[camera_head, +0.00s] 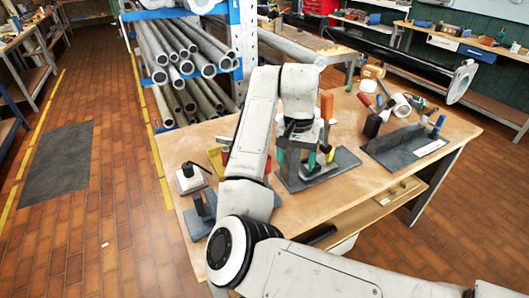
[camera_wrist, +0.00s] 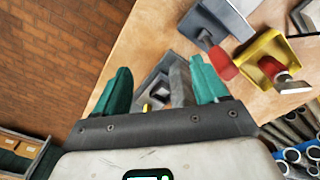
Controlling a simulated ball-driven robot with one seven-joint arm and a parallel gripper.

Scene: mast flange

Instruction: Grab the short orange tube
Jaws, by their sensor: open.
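An orange upright piece (camera_head: 326,105) shows in the head view just right of my wrist, above the bench fixture. I cannot tell whether it is the short orange tube, as its lower part runs into the clutter there. My gripper (camera_head: 296,158) points down over a dark grey fixture (camera_head: 345,160) on the workbench. In the wrist view my gripper (camera_wrist: 160,66) has its two teal fingers spread, with nothing held. A grey bracket (camera_wrist: 180,82) shows between and beyond the fingers. No orange tube shows clearly in the wrist view.
The wooden bench (camera_head: 455,130) carries an angled dark plate (camera_head: 395,148) at right, tools, a white roll (camera_head: 402,104) and a white block (camera_head: 190,177) at left. A yellow tray (camera_wrist: 262,55) with a red part lies beside the fixture. A pipe rack (camera_head: 240,40) stands behind.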

